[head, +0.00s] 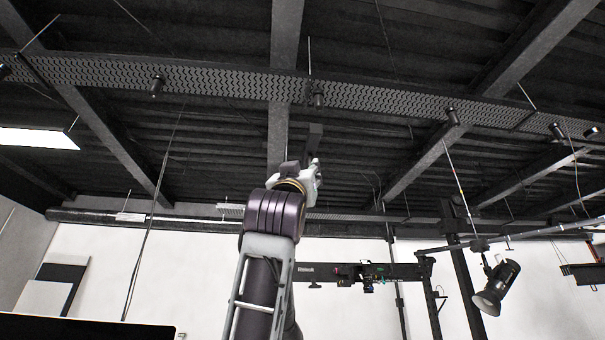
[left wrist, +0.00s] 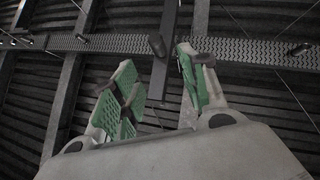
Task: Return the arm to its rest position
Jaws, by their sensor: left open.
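My left arm (head: 268,250) rises from the bottom middle of the head view, raised toward the ceiling. My left gripper (head: 310,170) is at its top, small and partly hidden behind the wrist. In the left wrist view the left gripper (left wrist: 158,75) shows two green-padded fingers spread apart, with only the ceiling behind them. It is open and holds nothing. My right gripper is not in view.
A dark ceiling with beams and a perforated cable tray (head: 220,82) fills the upper view. A studio lamp (head: 495,287) hangs at the right, beside a dark horizontal rail (head: 400,271) carrying small devices. White walls (head: 120,262) stand behind. A dark panel edge (head: 85,328) is at lower left.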

